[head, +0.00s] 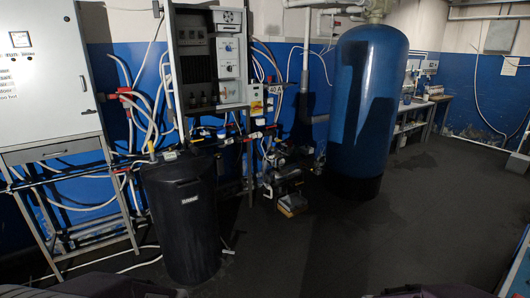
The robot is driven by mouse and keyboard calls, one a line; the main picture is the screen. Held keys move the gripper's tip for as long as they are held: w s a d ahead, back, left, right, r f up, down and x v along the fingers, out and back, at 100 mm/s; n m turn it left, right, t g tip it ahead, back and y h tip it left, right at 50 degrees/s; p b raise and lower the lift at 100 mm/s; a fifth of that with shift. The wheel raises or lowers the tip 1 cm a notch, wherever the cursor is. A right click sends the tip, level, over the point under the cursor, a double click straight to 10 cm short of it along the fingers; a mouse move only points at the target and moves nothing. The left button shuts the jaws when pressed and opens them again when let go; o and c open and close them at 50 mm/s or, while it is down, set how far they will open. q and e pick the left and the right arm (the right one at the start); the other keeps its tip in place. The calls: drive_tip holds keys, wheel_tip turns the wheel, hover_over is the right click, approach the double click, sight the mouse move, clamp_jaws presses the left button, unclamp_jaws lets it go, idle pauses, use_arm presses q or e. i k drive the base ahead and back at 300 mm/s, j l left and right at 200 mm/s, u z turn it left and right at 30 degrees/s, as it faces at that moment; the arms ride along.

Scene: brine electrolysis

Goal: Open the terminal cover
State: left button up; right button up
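A grey electrical cabinet (238,89) hangs on a frame in the middle left, with its door (158,58) swung open to the left. Its front panel (229,57) with dials and switches shows inside. A small pale box with a red and yellow switch (256,107) sits at its lower right. I cannot tell which part is the terminal cover. Dark parts of my own body show along the bottom edge, but I see no gripper fingers, and nothing of mine touches the cabinet.
A black tank (182,220) stands on the floor before the cabinet. A white cabinet on legs (44,75) is at left, a tall blue vessel (368,100) at right. Pumps and pipes (285,170) fill the gap between them. The floor (400,235) at right is clear.

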sight(225, 88)
drive_tip(key=i, duration=4.15)
drive_tip(key=i+u, duration=0.25)
drive_tip(key=u, duration=0.15)
drive_tip(key=i+l+u, duration=0.1)
drive_tip(key=u, duration=0.35)
drive_tip(key=i+l+u, duration=0.25)
drive_tip(key=u, duration=0.15)
drive_tip(key=i+u, duration=0.1)
drive_tip(key=u, duration=0.35)
